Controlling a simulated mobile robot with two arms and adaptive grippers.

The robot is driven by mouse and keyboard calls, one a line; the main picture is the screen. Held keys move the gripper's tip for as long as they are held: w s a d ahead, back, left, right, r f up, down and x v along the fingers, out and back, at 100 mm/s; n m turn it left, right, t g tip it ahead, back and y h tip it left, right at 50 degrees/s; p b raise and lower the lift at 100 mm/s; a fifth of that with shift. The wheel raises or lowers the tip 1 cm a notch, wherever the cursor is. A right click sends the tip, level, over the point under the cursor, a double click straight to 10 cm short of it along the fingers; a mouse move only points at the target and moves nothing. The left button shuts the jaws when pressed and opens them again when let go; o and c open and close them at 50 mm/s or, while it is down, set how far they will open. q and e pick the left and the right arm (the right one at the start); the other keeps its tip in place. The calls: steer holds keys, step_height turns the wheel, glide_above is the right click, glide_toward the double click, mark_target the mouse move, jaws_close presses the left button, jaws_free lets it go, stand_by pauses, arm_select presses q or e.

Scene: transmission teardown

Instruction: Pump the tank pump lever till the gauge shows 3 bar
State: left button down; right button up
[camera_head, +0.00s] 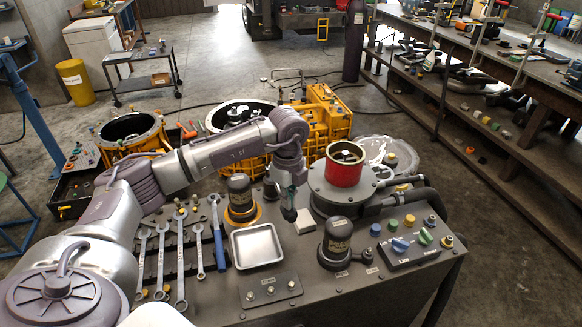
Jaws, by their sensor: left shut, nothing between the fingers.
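My left arm comes in from the left, and its gripper (289,212) points down over the grey bench, shut with nothing between its fingers. It is just left of a round grey housing (320,190) that carries a red cylinder (345,172). Which part is the tank pump lever I cannot tell. No gauge reading can be made out. A dark domed unit (338,235) stands on the bench front, and another with an orange ring (240,190) stands left of the gripper. My right gripper is not in view.
A metal tray (257,262) and several wrenches (161,255) lie on the bench's left part. A control box (412,250) with coloured knobs sits at the right, near dark hoses (410,200). Yellow machine housings (322,118) stand behind the bench. Open floor lies beyond.

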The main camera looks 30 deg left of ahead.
arm_select(q)
steer(key=shift+f+b, duration=1.7)
steer(key=shift+f, duration=1.15)
steer(key=shift+r, duration=0.1)
step_height(320, 180, up, 7)
steer(key=p, duration=0.5)
steer(key=shift+r, duration=0.1)
steer(key=shift+r+p, duration=0.4)
steer(key=shift+r, duration=0.05)
step_height(320, 180, up, 6)
steer(key=p, duration=0.4)
